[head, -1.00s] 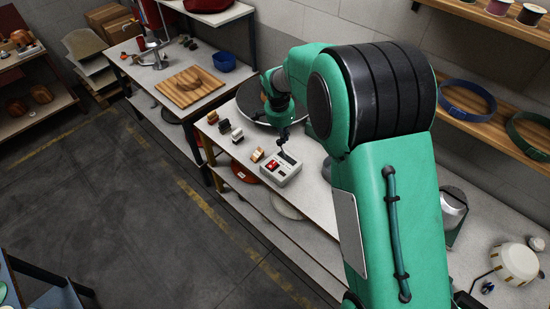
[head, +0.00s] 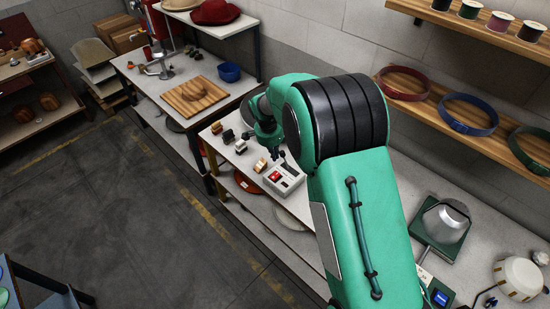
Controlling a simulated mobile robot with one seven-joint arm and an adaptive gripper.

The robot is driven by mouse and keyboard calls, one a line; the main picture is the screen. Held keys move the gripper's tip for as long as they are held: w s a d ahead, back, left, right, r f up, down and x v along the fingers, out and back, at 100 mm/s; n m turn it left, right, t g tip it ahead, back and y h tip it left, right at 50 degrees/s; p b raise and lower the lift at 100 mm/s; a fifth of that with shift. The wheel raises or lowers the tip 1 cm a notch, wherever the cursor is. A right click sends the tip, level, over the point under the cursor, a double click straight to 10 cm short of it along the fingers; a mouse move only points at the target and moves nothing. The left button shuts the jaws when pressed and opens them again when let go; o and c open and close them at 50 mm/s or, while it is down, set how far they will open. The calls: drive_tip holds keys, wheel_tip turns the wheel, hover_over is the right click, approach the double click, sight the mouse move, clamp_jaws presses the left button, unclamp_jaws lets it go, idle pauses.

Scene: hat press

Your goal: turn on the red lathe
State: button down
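A small light-grey control box (head: 290,186) with a red switch (head: 275,176) and a dark part on its top sits near the front edge of the white workbench. I cannot make out any marking on it, and I cannot clearly tell a red lathe in view. My gripper (head: 280,157) is small and dark, pointing down just behind the box, at the end of my green arm. Its fingertips are too small to tell open from shut, or whether they touch the box. My arm hides the bench behind it.
Small blocks (head: 240,146) stand left of the box along the bench edge. A shelf (head: 445,85) with coloured bands hangs at right. A green-based device (head: 440,225) stands lower right. The floor at left is clear.

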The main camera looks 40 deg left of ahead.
sight(279, 174)
drive_tip(key=f, duration=0.4)
drive_tip(key=w+f+p, duration=0.1)
drive_tip(key=f, duration=0.3)
drive_tip(key=w+f+p, duration=0.1)
drive_tip(key=f, duration=0.3)
drive_tip(key=shift+w+f, duration=0.1)
drive_tip(key=shift+f, duration=0.25)
drive_tip(key=shift+f, duration=0.15)
